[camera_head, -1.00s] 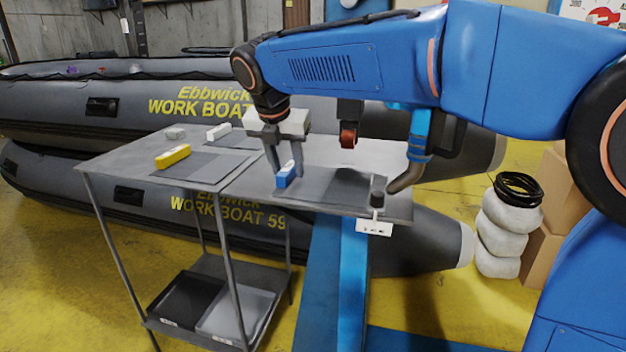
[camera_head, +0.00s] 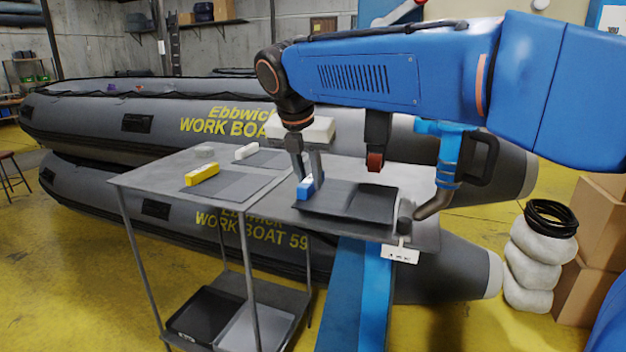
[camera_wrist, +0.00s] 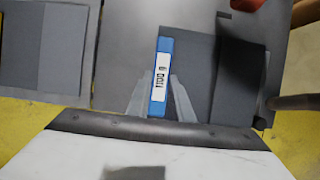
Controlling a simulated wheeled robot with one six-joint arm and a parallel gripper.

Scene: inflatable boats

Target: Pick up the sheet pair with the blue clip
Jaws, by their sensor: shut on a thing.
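The blue clip (camera_head: 306,187) sits at the left end of a dark sheet pair (camera_head: 349,203) on the right-hand table top. My gripper (camera_head: 306,176) points down with its fingers on both sides of the blue clip and is shut on it. In the wrist view the clip (camera_wrist: 160,77) stands between the two fingers (camera_wrist: 158,97) and bears a white label reading 1100 g. The sheet pair (camera_wrist: 198,75) extends to the right of it. In the head view the sheets look slightly raised off the surface, but the gap is hard to judge.
Grey boats (camera_head: 80,120) stand behind. Trays (camera_head: 203,314) lie on the lower shelf.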

